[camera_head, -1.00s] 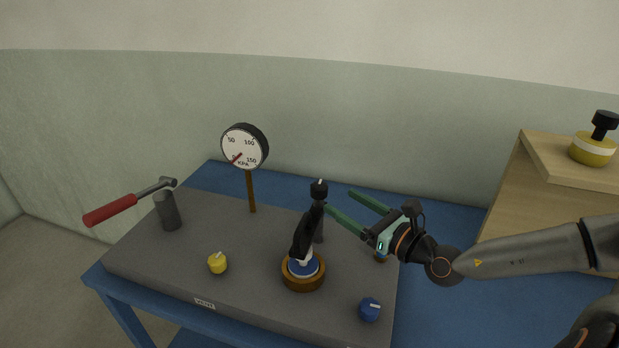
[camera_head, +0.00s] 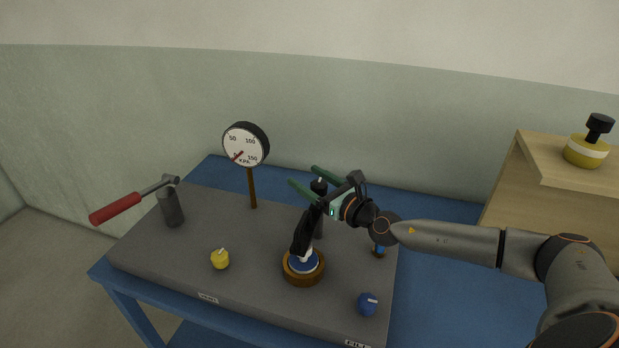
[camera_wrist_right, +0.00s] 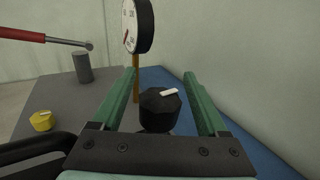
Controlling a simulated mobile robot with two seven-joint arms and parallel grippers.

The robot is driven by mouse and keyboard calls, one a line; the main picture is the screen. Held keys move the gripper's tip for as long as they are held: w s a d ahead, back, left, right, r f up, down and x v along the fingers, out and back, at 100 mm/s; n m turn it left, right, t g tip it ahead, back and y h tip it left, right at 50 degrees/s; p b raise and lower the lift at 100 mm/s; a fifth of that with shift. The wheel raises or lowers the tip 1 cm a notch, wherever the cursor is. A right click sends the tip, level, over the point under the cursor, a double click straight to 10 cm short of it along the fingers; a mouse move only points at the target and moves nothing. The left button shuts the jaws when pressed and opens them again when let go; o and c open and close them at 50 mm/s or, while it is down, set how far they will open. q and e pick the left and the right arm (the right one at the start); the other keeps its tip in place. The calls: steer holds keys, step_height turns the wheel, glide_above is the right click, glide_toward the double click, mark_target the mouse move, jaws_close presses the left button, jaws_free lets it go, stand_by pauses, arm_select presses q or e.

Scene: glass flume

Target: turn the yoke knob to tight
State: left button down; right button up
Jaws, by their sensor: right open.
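The yoke knob (camera_head: 319,186) is a black faceted knob at the top of the black yoke (camera_head: 305,236), partly hidden by my right gripper in the head view. In the right wrist view the knob (camera_wrist_right: 160,112) stands between the two green fingers, with a white pointer mark on its top angled toward the upper right. My right gripper (camera_head: 303,176) is open, its fingers on either side of the knob, with gaps showing on both sides; it also shows in the right wrist view (camera_wrist_right: 160,74). My left gripper is not in view.
Below the yoke is a wooden ring base (camera_head: 303,279). A pressure gauge (camera_head: 246,144) stands behind on a post. A red-handled lever (camera_head: 116,208), yellow knob (camera_head: 220,260) and blue knob (camera_head: 367,304) are on the grey panel (camera_head: 190,255). A wooden box (camera_head: 510,205) stands at right.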

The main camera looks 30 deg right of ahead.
jaws_close()
stand_by(0.6)
